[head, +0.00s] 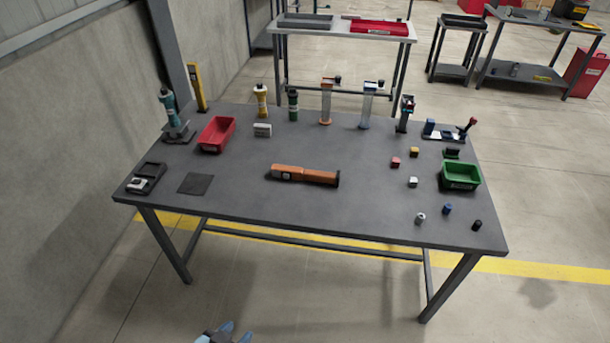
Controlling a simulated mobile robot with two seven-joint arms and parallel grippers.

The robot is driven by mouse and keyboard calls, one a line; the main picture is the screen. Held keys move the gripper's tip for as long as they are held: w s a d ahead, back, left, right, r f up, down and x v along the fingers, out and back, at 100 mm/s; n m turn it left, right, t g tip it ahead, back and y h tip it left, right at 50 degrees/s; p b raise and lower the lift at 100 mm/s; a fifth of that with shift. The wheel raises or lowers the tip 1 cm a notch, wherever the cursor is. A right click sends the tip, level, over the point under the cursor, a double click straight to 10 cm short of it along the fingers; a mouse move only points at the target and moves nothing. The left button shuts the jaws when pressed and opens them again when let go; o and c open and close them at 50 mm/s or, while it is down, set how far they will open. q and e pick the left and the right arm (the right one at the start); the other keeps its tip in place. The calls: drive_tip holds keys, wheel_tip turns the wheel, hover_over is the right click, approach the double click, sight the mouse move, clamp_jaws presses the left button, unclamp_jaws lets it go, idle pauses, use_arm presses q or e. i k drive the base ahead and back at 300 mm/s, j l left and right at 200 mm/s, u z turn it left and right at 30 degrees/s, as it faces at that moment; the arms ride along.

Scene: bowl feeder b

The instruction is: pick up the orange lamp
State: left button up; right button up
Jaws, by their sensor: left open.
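The orange lamp (304,174) lies on its side near the middle of the dark table, with its black end pointing right. Nothing touches it. My left gripper (226,336) shows only in part at the bottom edge of the head view, as blue-grey fingertips. It is open and empty, in front of and below the table's front edge, well apart from the lamp. My right gripper is not in view.
The dark table (250,206) is clear around the lamp. A red bin (217,134) stands at left, a green bin (460,174) at right with small blocks nearby. Upright lamps and stands line the back. A black mat (196,184) lies front left.

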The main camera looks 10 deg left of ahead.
sight(295, 173)
drive_tip(key=u, duration=0.35)
drive_tip(key=i+l+u, duration=0.1)
drive_tip(key=u, duration=0.25)
drive_tip(key=i+l+u, duration=0.1)
drive_tip(key=l+u, duration=0.45)
drive_tip(key=u, duration=0.2)
drive_tip(key=i+l+u, duration=0.15)
drive_tip(key=l, duration=0.6)
drive_tip(key=l+u, duration=0.15)
drive_tip(key=l, duration=0.6)
